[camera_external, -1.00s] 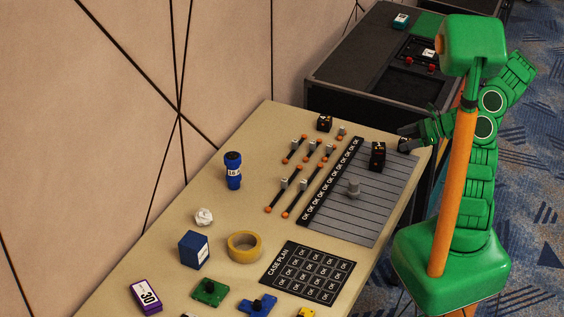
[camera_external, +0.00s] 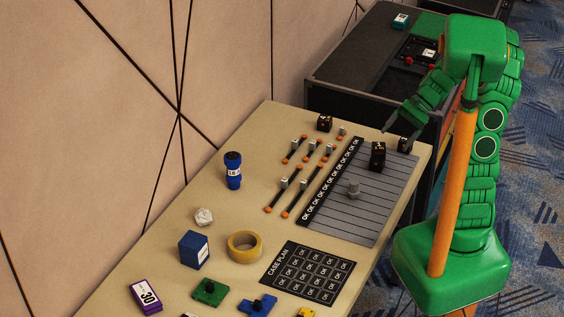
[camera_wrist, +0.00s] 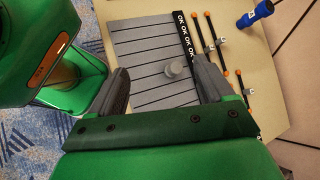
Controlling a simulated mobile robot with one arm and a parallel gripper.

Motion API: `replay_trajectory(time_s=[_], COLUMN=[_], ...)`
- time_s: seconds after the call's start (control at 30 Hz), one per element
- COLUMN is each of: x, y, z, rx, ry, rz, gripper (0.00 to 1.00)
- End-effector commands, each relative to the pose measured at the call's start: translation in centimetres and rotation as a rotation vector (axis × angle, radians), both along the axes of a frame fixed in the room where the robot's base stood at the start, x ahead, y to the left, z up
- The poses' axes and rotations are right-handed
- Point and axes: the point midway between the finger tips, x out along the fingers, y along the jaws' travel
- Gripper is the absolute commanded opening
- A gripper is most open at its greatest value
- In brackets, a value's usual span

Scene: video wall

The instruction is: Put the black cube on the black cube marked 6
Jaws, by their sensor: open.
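A black block (camera_external: 377,155) with a pale mark on top stands on the upper part of the grey striped mat (camera_external: 345,214). It looks taller than the others; I cannot tell whether it is two stacked cubes. A second black cube (camera_external: 404,144) sits near the mat's far right corner, just below my gripper. A third black cube (camera_external: 324,123) with a light mark stands at the table's far end. The numbers are too small to read. My gripper (camera_external: 401,127) is open and raised. In the wrist view, my gripper (camera_wrist: 161,75) has nothing between its fingers, and no black cube shows.
A grey knobbed piece (camera_external: 353,189) stands on the mat. Orange-ended rods with grey clips (camera_external: 292,197) lie left of it. A blue bottle (camera_external: 233,170), tape roll (camera_external: 244,246), blue box (camera_external: 194,250) and case plan card (camera_external: 308,273) are nearer. A dark case (camera_external: 350,75) stands behind.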

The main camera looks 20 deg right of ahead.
Motion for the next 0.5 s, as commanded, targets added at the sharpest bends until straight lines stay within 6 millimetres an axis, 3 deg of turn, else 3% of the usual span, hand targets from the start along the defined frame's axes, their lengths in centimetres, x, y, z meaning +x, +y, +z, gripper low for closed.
replay_trajectory(time_s=[0.23,0.5], x=[-4.3,-8.9], y=[0.3,-0.7], z=[2.2,4.1], rx=[-0.13,-0.271], ry=[-0.102,-0.189], rz=[0.211,0.419], gripper=[0.81,0.81])
